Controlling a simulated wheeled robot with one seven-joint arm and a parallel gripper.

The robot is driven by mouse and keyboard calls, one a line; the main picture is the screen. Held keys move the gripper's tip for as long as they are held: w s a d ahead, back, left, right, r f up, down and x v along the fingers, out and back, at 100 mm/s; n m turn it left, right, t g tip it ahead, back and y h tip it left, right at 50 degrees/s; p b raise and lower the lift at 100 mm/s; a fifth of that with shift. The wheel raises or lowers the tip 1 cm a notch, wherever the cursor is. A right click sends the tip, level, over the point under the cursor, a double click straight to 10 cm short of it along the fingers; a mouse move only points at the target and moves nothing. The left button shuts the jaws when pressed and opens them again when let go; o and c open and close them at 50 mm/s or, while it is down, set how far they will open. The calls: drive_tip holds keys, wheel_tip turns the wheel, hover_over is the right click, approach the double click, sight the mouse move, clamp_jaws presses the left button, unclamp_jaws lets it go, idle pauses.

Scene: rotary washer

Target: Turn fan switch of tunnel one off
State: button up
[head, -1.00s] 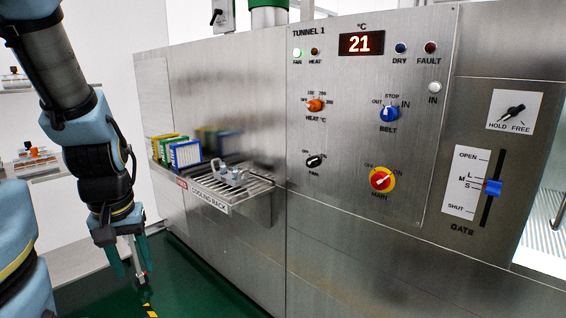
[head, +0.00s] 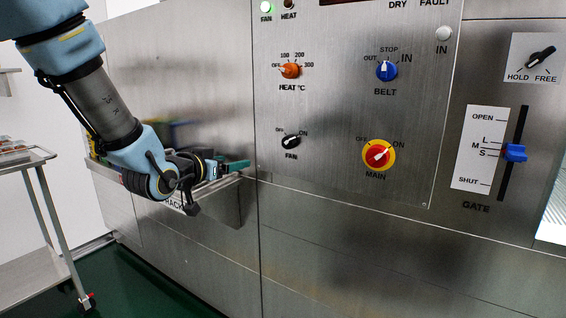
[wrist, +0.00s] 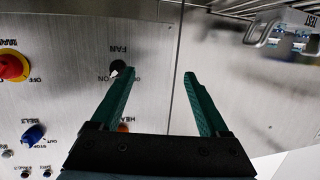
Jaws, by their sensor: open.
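The fan switch (head: 291,142) is a small black knob on the steel panel, marked OFF at its left and ON at its right. Its white pointer is turned toward ON. The green fan lamp (head: 266,7) is lit. My gripper (head: 238,166) is open and empty, left of the knob and a little lower in the head view, in front of the rack. In the wrist view, which shows the panel upside down, the fan switch (wrist: 117,68) appears beside the tip of the left finger of my gripper (wrist: 160,73). The finger partly covers the OFF label.
The orange heat knob (head: 290,71) is above the fan switch, the blue belt knob (head: 387,71) is upper right, and the red and yellow main switch (head: 378,155) is right. The cooling rack (head: 226,207) juts out below my gripper. A trolley (head: 35,160) stands at the left.

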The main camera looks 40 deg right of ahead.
sight(285, 144)
drive_tip(key=s+d+r+m+g+h, duration=0.2)
drive_tip(key=s+d+h, duration=0.1)
drive_tip(key=s+d, duration=0.2)
drive_tip(key=p+x, duration=0.2)
drive_tip(key=x, duration=0.8)
drive_tip(key=shift+s+d+r, duration=0.1)
drive_tip(key=shift+d+r, duration=0.05)
drive_tip(key=shift+d, duration=0.3)
clamp_jaws()
